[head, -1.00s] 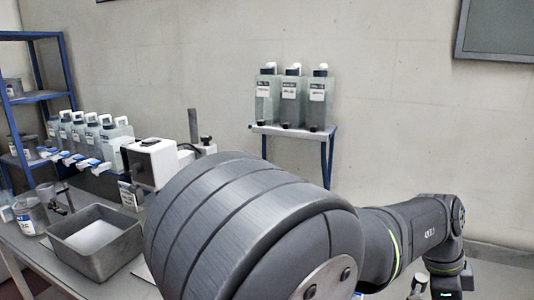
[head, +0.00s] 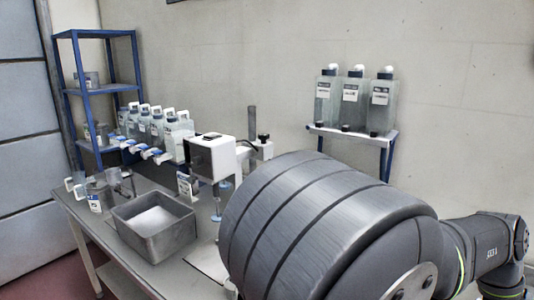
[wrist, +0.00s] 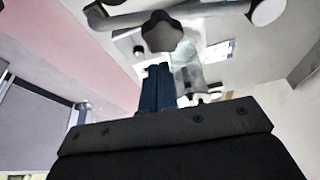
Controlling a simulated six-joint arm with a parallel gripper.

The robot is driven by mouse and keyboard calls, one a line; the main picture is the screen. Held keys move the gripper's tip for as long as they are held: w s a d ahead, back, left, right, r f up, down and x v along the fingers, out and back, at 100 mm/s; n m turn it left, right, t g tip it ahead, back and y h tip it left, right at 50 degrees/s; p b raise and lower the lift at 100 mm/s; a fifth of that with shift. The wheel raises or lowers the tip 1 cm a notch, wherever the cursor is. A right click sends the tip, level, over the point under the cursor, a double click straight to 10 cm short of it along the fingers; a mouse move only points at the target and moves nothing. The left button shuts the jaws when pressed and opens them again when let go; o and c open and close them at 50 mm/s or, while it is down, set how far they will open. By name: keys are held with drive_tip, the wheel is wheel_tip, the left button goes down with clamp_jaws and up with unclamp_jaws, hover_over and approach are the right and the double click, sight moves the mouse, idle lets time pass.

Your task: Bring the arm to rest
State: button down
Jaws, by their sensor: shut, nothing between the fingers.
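My gripper (wrist: 158,72) shows in the wrist view as two dark blue fingers close together above a dark bar, with nothing between them. In the head view my large grey arm fills the lower right, and the gripper cannot be made out there. The arm hides the right part of the table (head: 98,232).
A grey metal tray (head: 152,252) and a white device (head: 213,158) stand on the table, with several bottles (head: 157,130) behind. A blue shelf rack (head: 95,90) stands at the left. Three bottles (head: 352,100) stand on a wall shelf (head: 392,139).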

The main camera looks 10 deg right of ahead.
wheel_tip(320, 180, up, 9)
wheel_tip(320, 180, down, 9)
drive_tip(key=w, duration=0.2)
drive_tip(key=s+d+n, duration=0.3)
drive_tip(key=s+d, duration=0.3)
drive_tip(key=d, duration=0.1)
drive_tip(key=v, duration=0.9)
drive_tip(key=shift+s+a+r+t+h, duration=0.15)
drive_tip(key=shift+a+r+t+h, duration=0.15)
drive_tip(key=shift+t+h, duration=0.1)
idle(1.6)
